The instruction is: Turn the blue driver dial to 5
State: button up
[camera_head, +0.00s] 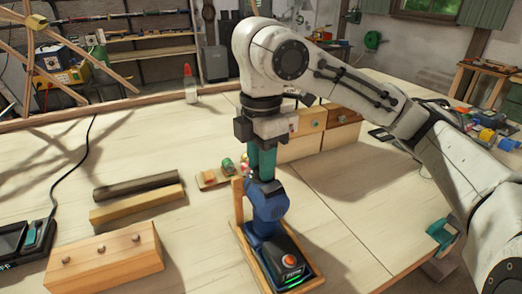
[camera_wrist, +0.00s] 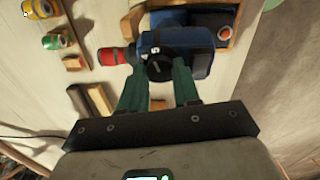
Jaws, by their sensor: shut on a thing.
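The blue driver (camera_head: 268,212) stands upright in a wooden holder (camera_head: 251,257) near the front middle of the bench. It also shows in the wrist view (camera_wrist: 205,52), with a red collar at its left end. Its dark round dial (camera_wrist: 158,68) has small white marks, too small to read for certain. My gripper (camera_head: 262,176) points straight down onto the driver's top. In the wrist view, the green fingers of my gripper (camera_wrist: 160,76) stand on either side of the dial and are shut on it. The fingertips partly hide the dial's sides.
A wooden block with several knobs (camera_head: 105,255) and two laths (camera_head: 137,205) lie to the left. Small cans (camera_head: 227,165) stand just behind the driver. Wooden drawers (camera_head: 300,147) stand farther back. A white bottle with a red cap (camera_head: 190,85) is at the rear. Bench right of the holder is clear.

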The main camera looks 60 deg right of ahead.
jog(key=shift+r+m+p, duration=0.1)
jog(key=shift+m+p, duration=0.4)
jog(key=shift+m, duration=0.3)
jog(key=o, duration=0.8)
notch_tip(320, 180, up, 11)
jog(key=shift+f+p, duration=0.15)
jog(key=shift+p, duration=0.65)
